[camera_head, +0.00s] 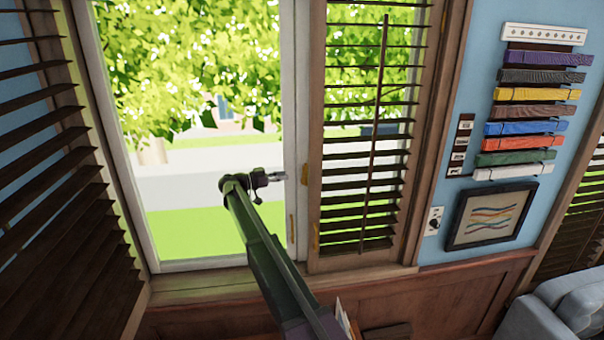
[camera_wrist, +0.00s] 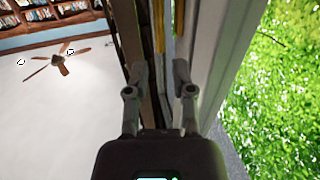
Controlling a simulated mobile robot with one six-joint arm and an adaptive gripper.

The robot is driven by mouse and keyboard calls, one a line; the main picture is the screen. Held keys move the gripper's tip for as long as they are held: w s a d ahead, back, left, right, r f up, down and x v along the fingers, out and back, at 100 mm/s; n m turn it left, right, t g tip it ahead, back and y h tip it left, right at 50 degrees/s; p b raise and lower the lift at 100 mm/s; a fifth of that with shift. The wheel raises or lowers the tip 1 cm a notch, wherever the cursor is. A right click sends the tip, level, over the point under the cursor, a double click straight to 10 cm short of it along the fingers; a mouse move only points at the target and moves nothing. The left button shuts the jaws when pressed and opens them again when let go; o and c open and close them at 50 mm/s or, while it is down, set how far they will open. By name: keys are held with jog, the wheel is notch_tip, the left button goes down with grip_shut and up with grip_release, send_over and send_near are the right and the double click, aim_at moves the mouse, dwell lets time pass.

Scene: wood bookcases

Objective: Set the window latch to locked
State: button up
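The window (camera_head: 294,120) has a white frame, with greenery and a pale path behind the glass. A small brass-coloured piece (camera_head: 305,174) sits at the frame's right edge, beside the wooden shutter; I cannot tell whether it is the latch or a hinge. My gripper (camera_head: 280,176) is just left of this piece, in front of the frame's right upright. In the wrist view, my gripper (camera_wrist: 160,74) has its two fingers apart, with the frame edge and a yellow strip (camera_wrist: 158,25) seen between and beyond them. No latch handle is clearly visible, so its setting cannot be told.
A slatted wooden shutter (camera_head: 362,160) stands right of the window, and dark slats (camera_head: 60,200) stand at left. A wooden sill (camera_head: 200,289) runs below. Coloured belts (camera_head: 530,95) and a framed picture (camera_head: 491,216) hang on the blue wall. A grey sofa (camera_head: 560,310) is lower right.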

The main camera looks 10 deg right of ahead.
aim_at(303, 172)
jog(key=x, duration=0.8)
grip_shut()
jog(key=shift+a, duration=0.15)
jog(key=shift+s, duration=0.1)
